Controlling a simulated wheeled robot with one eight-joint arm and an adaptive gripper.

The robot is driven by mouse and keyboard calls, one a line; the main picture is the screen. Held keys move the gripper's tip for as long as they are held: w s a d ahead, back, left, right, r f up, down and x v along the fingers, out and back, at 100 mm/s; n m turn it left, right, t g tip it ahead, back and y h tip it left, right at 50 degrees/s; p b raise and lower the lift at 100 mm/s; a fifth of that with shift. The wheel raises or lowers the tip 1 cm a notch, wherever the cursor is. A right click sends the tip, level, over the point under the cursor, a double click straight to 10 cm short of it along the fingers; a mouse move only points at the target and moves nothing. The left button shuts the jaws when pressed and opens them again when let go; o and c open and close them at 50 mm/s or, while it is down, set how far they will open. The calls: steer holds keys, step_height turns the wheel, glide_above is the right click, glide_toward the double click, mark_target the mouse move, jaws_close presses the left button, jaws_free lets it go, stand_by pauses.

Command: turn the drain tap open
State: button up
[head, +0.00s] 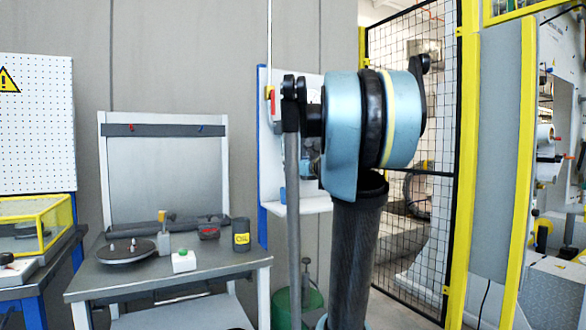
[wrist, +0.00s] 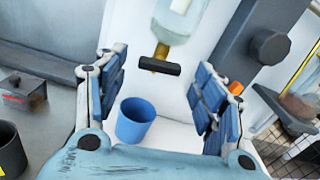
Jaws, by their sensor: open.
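The drain tap (wrist: 160,66) shows in the wrist view as a short brass body with a black bar handle lying crosswise in the picture. It hangs below a clear bowl (wrist: 181,18). My gripper (wrist: 158,84) is open and empty, with one blue-padded finger to the left of the tap and one to the right. The tap appears in the gap between the fingertips, touching neither; its distance ahead is hard to judge. In the head view my arm hides the tap.
A blue cup (wrist: 135,121) stands on a white shelf below the tap. A dark block with a round knob (wrist: 270,46) is to the right. In the head view, a workbench (head: 90,285) is at left, a green bucket (head: 313,300) below, and a mesh fence (head: 405,40) at right.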

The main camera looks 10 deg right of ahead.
steer(key=v, duration=0.9)
